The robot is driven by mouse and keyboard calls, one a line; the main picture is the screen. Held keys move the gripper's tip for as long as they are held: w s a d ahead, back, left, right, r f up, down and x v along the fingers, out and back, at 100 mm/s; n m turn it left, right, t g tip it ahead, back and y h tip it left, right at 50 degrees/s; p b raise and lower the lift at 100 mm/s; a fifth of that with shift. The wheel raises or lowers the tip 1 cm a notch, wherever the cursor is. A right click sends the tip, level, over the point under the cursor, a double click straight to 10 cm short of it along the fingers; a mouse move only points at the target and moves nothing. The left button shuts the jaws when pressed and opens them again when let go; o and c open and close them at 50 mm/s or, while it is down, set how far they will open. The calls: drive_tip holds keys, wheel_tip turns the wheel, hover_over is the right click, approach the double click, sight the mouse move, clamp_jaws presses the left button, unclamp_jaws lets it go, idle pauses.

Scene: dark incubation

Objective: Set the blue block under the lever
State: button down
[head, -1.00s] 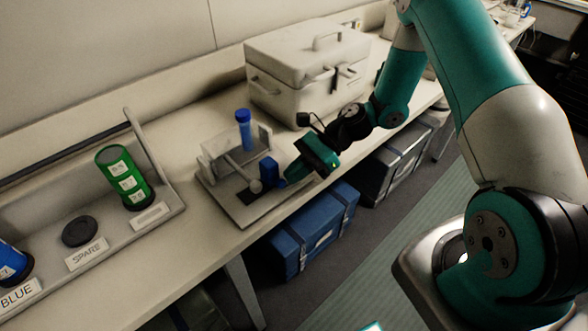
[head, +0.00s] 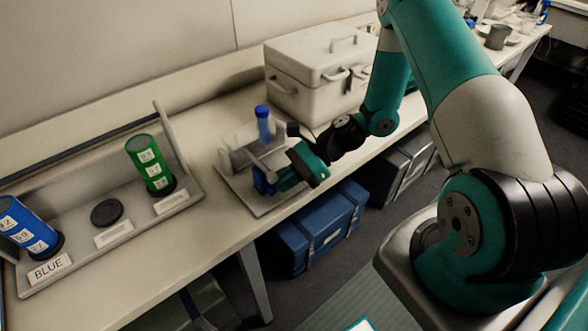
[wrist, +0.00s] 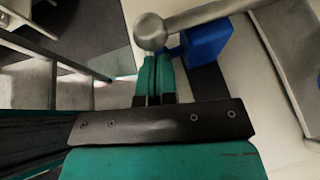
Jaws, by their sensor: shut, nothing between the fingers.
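The blue block (head: 262,183) stands upright at the grey fixture, close to the lever's ball end. In the wrist view the blue block (wrist: 209,42) shows beside the ball, and the lever bar (wrist: 205,14) crosses over its far edge. How far it lies beneath the bar I cannot tell. The lever (head: 259,164) slopes from the fixture to its ball knob (wrist: 150,32). My gripper (wrist: 155,62) is shut and empty, its tips right by the ball and near the block. In the head view my gripper (head: 280,180) comes in from the right; its tips are partly hidden.
A blue-capped tube (head: 263,125) stands in the fixture. A white case (head: 318,70) is behind it. To the left is a rack with a green cylinder (head: 150,165), a blue cylinder (head: 25,225) and a black disc (head: 107,212). Blue cases sit below the bench.

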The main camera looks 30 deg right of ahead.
drive_tip(key=shift+a, duration=0.1)
drive_tip(key=shift+r, duration=0.2)
drive_tip(key=v, duration=1.4)
drive_tip(key=shift+f+b, duration=0.2)
drive_tip(key=shift+b, duration=0.15)
